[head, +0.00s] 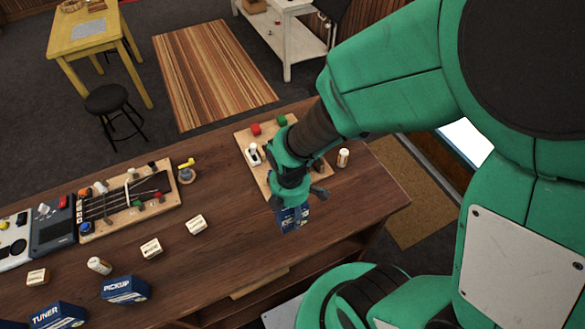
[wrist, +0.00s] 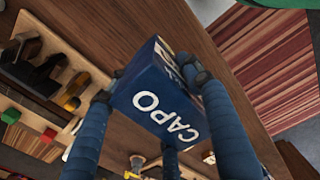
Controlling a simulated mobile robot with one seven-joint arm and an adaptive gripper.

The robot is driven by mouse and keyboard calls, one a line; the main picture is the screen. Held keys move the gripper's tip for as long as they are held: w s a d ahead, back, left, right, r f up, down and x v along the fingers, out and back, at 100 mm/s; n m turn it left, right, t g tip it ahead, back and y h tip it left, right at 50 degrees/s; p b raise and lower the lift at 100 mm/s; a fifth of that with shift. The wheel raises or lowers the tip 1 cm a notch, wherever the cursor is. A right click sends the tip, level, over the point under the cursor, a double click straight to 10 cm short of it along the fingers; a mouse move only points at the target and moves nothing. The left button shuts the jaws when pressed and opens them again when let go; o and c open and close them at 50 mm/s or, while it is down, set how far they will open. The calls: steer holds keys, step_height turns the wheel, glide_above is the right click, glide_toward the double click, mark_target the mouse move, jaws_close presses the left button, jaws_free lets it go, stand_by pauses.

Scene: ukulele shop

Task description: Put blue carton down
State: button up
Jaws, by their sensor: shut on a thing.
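A blue carton (head: 292,219) is in my gripper (head: 297,200), over the front part of the wooden counter (head: 220,254) in the head view. In the wrist view the carton (wrist: 158,95) shows white "CAPO" lettering and lies between the blue fingers of my gripper (wrist: 160,105). The fingers are shut on it. It looks tilted in the wrist view. I cannot tell whether its base touches the counter.
A wooden board (head: 252,154) with small items lies just behind my gripper, and a small bottle (head: 343,157) stands to its right. Two other blue cartons, labelled PICKUP (head: 125,289) and TUNER (head: 59,315), stand at the lower left. The counter between PICKUP and my gripper is mostly bare.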

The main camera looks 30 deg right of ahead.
steer(key=shift+f, duration=2)
steer(key=shift+f+b, duration=0.35)
steer(key=shift+f, duration=1.65)
steer(key=shift+f, duration=0.15)
steer(key=o, duration=1.2)
